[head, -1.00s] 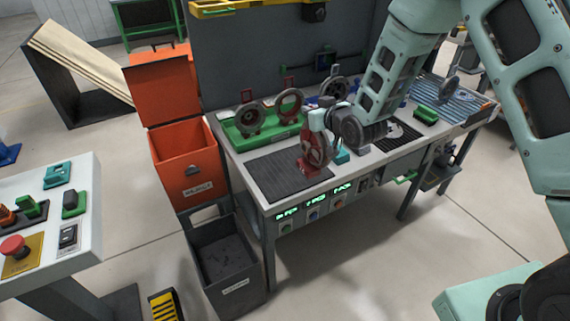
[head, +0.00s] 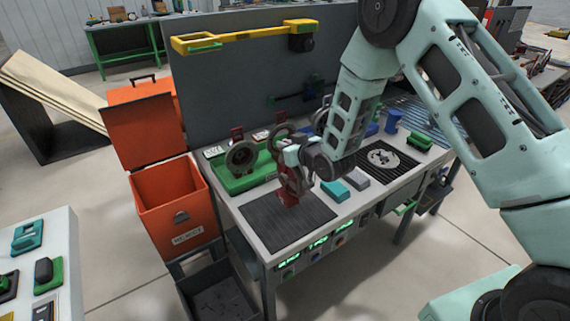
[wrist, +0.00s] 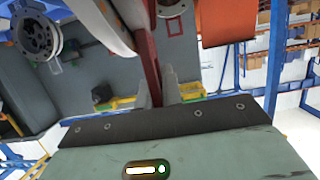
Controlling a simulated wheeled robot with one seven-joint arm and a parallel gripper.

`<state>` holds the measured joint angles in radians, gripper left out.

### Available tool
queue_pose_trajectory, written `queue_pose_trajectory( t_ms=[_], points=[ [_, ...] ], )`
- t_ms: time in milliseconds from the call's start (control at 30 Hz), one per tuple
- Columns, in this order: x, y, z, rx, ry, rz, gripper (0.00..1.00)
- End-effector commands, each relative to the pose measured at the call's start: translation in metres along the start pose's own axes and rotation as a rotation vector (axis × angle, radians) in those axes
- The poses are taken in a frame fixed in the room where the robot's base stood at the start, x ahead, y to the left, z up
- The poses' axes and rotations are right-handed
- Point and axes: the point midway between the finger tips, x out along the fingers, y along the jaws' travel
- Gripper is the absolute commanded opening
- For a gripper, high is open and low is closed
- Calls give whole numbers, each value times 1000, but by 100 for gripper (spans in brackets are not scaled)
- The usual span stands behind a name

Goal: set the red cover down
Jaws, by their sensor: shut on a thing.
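My gripper (head: 291,163) is shut on the red cover (head: 289,190) at the bench. The cover is upright and seen mostly edge-on, its lower end over the back right part of the dark ribbed mat (head: 270,225). I cannot tell whether it touches the mat. In the wrist view the cover shows as a narrow red upright strip (wrist: 149,62) between the grey fingers (wrist: 155,92). My gripper and wrist hide part of the cover in the head view.
A green holder (head: 238,184) with round dark parts stands behind the mat. Teal (head: 334,190) and grey (head: 357,177) blocks lie to its right. An orange bin (head: 180,193) stands left of the bench, with a dark bin (head: 215,295) below. The mat's front part is clear.

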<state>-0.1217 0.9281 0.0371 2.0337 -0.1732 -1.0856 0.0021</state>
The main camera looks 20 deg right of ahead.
Motion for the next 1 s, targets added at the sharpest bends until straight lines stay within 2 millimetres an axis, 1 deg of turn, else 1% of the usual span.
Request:
queue_pose_trajectory(
  t_ms=[267,500,600,700,1000],
  points=[
    [6,0,14,-1,5,0,0],
    [13,0,39,-1,4,-1,0],
    [16,0,47,-1,5,-1,0],
    [17,0,50,-1,5,-1,0],
    [17,0,52,-1,6,0,0]
  ],
)
